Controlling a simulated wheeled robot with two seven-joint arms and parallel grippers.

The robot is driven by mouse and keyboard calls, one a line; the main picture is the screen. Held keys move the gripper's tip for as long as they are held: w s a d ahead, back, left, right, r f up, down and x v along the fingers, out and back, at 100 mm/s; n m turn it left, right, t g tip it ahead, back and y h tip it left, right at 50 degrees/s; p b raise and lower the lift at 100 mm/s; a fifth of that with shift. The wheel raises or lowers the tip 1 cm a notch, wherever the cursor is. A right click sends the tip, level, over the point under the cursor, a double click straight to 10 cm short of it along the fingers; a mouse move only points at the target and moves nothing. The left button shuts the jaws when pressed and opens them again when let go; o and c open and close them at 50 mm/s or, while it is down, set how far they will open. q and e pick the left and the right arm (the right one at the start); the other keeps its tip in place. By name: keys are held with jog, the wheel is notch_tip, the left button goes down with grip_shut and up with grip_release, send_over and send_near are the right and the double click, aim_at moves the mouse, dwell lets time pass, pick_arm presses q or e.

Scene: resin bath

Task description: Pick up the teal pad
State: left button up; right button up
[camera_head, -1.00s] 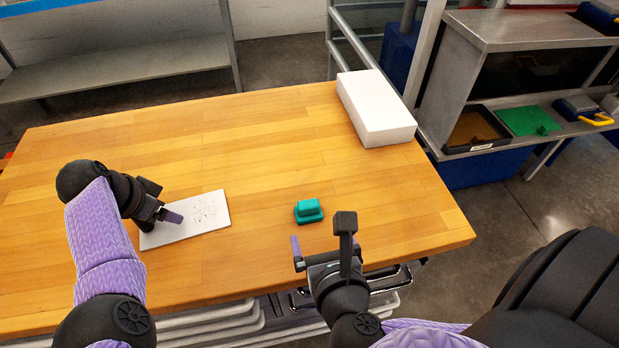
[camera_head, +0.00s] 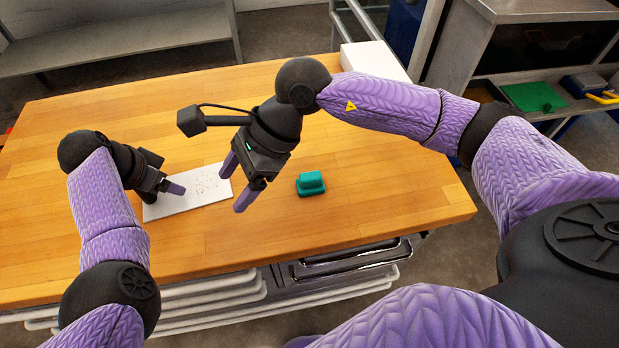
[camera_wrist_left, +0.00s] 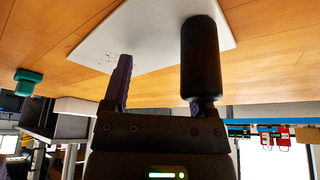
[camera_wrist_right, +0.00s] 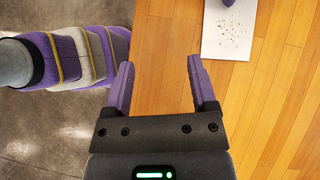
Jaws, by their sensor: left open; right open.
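The teal pad (camera_head: 311,183) is a small block with a raised upper part, lying on the wooden table right of the white plate. It also shows at the left edge of the left wrist view (camera_wrist_left: 27,80). My right gripper (camera_head: 237,184) is open and empty, pointing down left of the pad, near the plate's right edge. The pad is outside the right wrist view. My left gripper (camera_head: 170,188) is open over the white plate (camera_head: 208,183), well left of the pad. In the left wrist view a dark cylinder (camera_wrist_left: 201,58) hides one of its fingers.
The wooden table (camera_head: 380,220) is clear around the pad. A white block (camera_head: 370,58) stands at the far right corner, partly hidden behind my right arm. Shelves with a green mat (camera_head: 530,96) stand beyond on the right. Dark specks lie on the white plate.

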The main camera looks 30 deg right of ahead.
aim_at(310, 175)
jog(key=w+d+r+m+h, duration=0.1)
jog(key=d+m+h, duration=0.1)
jog(key=d+h, duration=0.3)
jog(key=w+d+r+m+h, duration=0.1)
jog(key=d+h, duration=0.2)
jog(key=d, duration=0.4)
jog(key=shift+g, duration=0.4)
jog(key=f, duration=1.1)
jog(key=shift+s+d+f, duration=0.25)
jog(key=shift+d+f, duration=0.05)
jog(key=shift+d, duration=0.05)
grip_shut()
notch_tip(310, 175, up, 10)
jog(key=shift+r, duration=0.1)
